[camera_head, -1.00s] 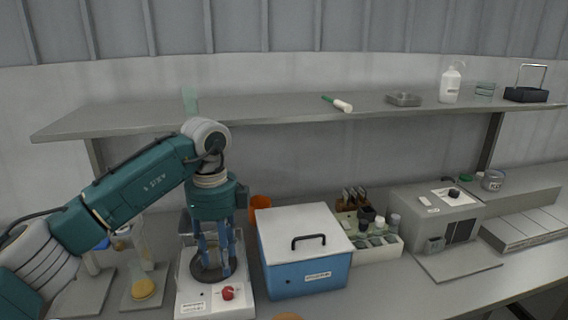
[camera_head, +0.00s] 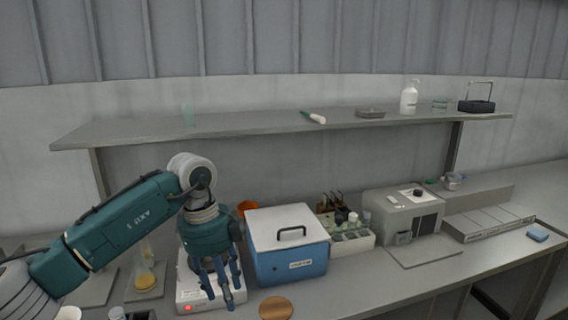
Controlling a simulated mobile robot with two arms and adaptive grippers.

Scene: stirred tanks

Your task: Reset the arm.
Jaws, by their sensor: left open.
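My left arm comes in from the left and bends down at the wrist. My left gripper (camera_head: 222,290) points down with its blue fingers apart and nothing seen between them. It is in front of and above the white hotplate stirrer (camera_head: 190,296), which has a red light at its front left. The gripper and wrist hide much of the stirrer's top. My right gripper is not in view.
A blue box with a white lid (camera_head: 290,262) stands close right of the gripper. A round brown disc (camera_head: 276,308) lies in front of it. A rack of bottles (camera_head: 352,240) and a grey instrument (camera_head: 402,212) stand further right. A shelf (camera_head: 260,124) runs above the bench.

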